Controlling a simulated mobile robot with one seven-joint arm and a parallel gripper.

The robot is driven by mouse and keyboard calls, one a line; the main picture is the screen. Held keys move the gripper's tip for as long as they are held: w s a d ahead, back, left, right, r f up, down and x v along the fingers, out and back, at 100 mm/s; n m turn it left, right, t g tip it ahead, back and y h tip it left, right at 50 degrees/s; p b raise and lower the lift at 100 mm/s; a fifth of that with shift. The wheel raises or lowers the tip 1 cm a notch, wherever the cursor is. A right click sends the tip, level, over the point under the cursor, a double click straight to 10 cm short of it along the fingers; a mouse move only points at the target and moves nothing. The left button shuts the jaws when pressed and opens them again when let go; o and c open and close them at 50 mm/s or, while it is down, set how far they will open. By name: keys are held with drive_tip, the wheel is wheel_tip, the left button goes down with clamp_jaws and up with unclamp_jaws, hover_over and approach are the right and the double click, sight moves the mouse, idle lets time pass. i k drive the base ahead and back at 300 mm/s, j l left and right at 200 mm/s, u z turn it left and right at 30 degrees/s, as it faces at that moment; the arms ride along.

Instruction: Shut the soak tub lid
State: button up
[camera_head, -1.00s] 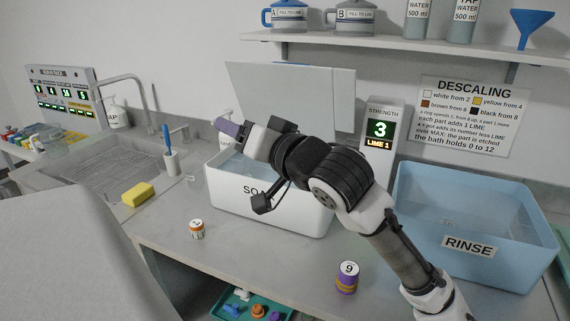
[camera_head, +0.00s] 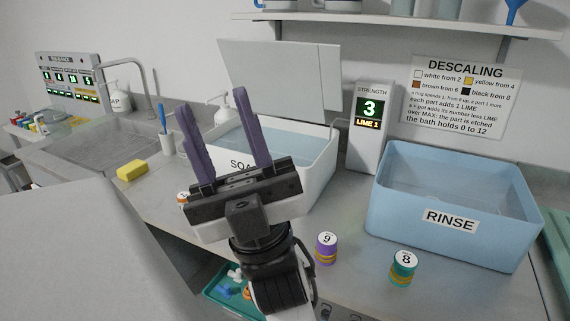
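The soak tub (camera_head: 318,172) is a white box on the counter, holding clear liquid. Its grey-white lid (camera_head: 281,82) stands raised at the tub's back edge, leaning near the wall, so the tub is open. My gripper (camera_head: 215,118) is in front of the tub with its two purple fingers pointing up and spread apart. Nothing is between the fingers. The gripper hides part of the tub's front and its label. In the picture the fingertips lie left of and below the lid's middle, apart from the lid as far as I can see.
A strength display (camera_head: 370,126) reading 3 stands right of the tub, beside the blue rinse tub (camera_head: 455,190). Numbered jars 9 (camera_head: 326,248) and 8 (camera_head: 403,268) stand in front. A yellow sponge (camera_head: 132,170) and a brush holder (camera_head: 167,143) are left, near the sink (camera_head: 90,150).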

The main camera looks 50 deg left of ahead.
sight(291, 80)
drive_tip(key=i+l+u, duration=0.2)
drive_tip(key=l, duration=0.25)
drive_tip(key=l+u, duration=0.15)
drive_tip(key=l, duration=0.25)
drive_tip(key=j+u, duration=0.1)
drive_tip(key=u, duration=1.2)
drive_tip(key=i+l+u, duration=0.15)
drive_tip(key=i, duration=0.8)
